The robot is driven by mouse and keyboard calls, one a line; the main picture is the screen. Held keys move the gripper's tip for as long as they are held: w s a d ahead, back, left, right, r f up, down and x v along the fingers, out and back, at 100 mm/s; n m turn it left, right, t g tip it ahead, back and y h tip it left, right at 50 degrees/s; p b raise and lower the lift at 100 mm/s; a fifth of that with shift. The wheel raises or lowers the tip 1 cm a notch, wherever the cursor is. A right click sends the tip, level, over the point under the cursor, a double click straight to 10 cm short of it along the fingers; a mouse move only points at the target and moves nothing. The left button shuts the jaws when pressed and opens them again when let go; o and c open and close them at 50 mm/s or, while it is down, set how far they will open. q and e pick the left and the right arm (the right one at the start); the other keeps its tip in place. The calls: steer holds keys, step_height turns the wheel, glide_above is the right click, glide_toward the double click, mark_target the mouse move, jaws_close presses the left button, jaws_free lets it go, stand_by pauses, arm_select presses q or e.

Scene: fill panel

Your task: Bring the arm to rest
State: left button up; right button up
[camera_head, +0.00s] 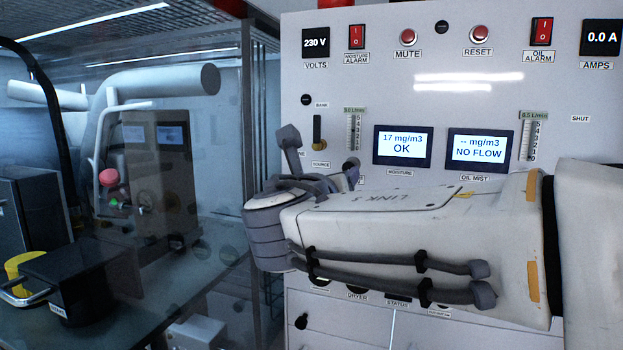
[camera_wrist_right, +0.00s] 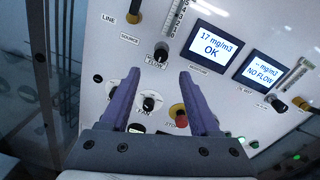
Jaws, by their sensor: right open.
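My right arm reaches in from the right across the front of the white panel (camera_head: 580,90). A black knob (camera_wrist_right: 148,103) and a red stop button with a yellow base (camera_wrist_right: 180,115) show on the panel between the fingers; contact cannot be told. My left gripper is not in view.
The moisture screen (camera_head: 403,146) reads 17 mg/m3 OK, and the oil mist screen (camera_head: 480,149) reads NO FLOW. A glass partition with a metal post (camera_head: 259,100) stands left of the panel. A black box (camera_head: 85,280) with a handle lies at the lower left.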

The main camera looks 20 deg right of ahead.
steer(key=s+a+f+m+g+y+b, duration=0.1)
steer(key=s+f+m+g+y+b, duration=0.2)
steer(key=f, duration=0.6)
steer(key=s+a+f+m+g, duration=0.2)
steer(key=s+f+m, duration=0.25)
steer(key=f, duration=0.55)
steer(key=s+a+f+m+g+y+b, duration=0.1)
steer(key=s+f+m+g+y+b, duration=0.2)
steer(key=f, duration=0.6)
steer(key=s+a+f+m+g+y+b, duration=0.1)
steer(key=s+a+f+m+g+y, duration=0.1)
steer(key=s+f+m, duration=0.5)
steer(key=s+a+f+m+g+y+b, duration=0.2)
steer(key=s+a+f+m+g, duration=0.3)
steer(key=s+f+m, duration=0.3)
steer(key=shift+s+a, duration=0.4)
steer(key=shift+a, duration=0.25)
steer(key=shift+f, duration=0.1)
steer(key=shift+a, duration=0.4)
